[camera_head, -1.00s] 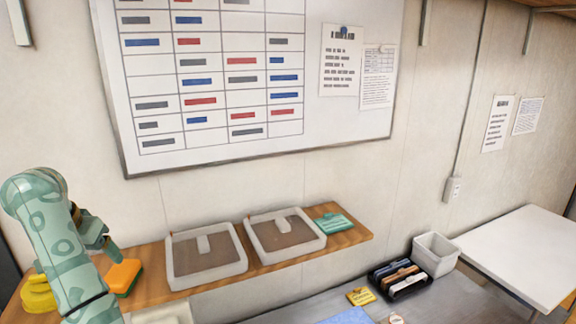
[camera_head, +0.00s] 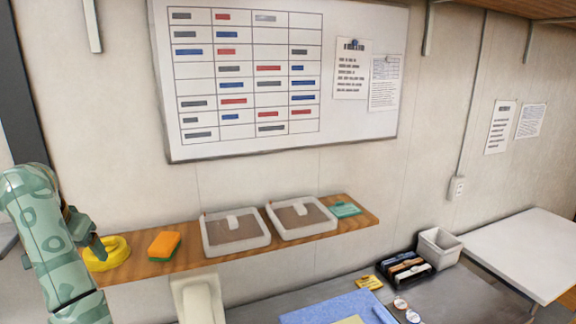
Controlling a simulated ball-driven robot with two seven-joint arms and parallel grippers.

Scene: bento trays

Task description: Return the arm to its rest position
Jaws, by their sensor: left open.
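My left arm stands at the left edge of the head view, its forearm upright in green patterned casing. My left gripper (camera_head: 94,240) hangs beside the wooden shelf's left end, open and with nothing seen between its fingers. It is close to a yellow ring-shaped thing (camera_head: 118,254) on the shelf; I cannot tell whether they touch. An orange sponge (camera_head: 164,244) with a green side lies on the shelf to the right, apart from the gripper. My right gripper is not in view.
The wooden shelf (camera_head: 185,262) also holds two lidded bento trays (camera_head: 233,247) (camera_head: 318,229) and a teal packet (camera_head: 345,210). Below are a grey counter with a blue mat (camera_head: 310,312), a black organiser (camera_head: 408,284) and a white bin (camera_head: 427,252). A white table (camera_head: 515,250) stands right.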

